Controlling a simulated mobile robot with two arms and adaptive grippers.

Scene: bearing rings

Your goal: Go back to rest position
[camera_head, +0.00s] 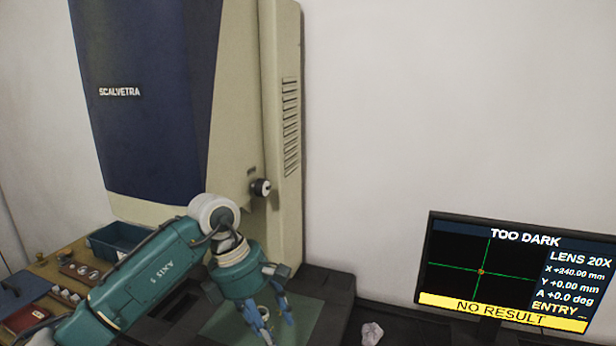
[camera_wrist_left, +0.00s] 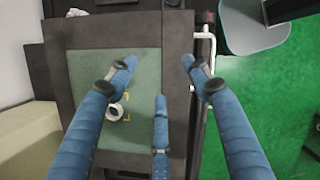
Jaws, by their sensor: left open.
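My left gripper (camera_head: 272,325) hangs at the end of my teal arm, over the green plate (camera_head: 222,322) in front of the tall machine. In the left wrist view its blue fingers (camera_wrist_left: 160,75) are spread apart with nothing between them. A small light metal ring (camera_wrist_left: 115,111) lies on the green plate (camera_wrist_left: 85,65), inside yellow corner marks and beside the left finger. In the head view the ring (camera_head: 264,311) shows partly behind the fingers. My right gripper is in neither view.
The beige and navy machine (camera_head: 150,100) stands behind my arm. A monitor (camera_head: 505,270) at right reads "TOO DARK" and "NO RESULT". A wooden bench (camera_head: 50,270) with a blue bin (camera_head: 120,238) and several small parts is at left. A crumpled white piece (camera_head: 372,333) lies near the monitor.

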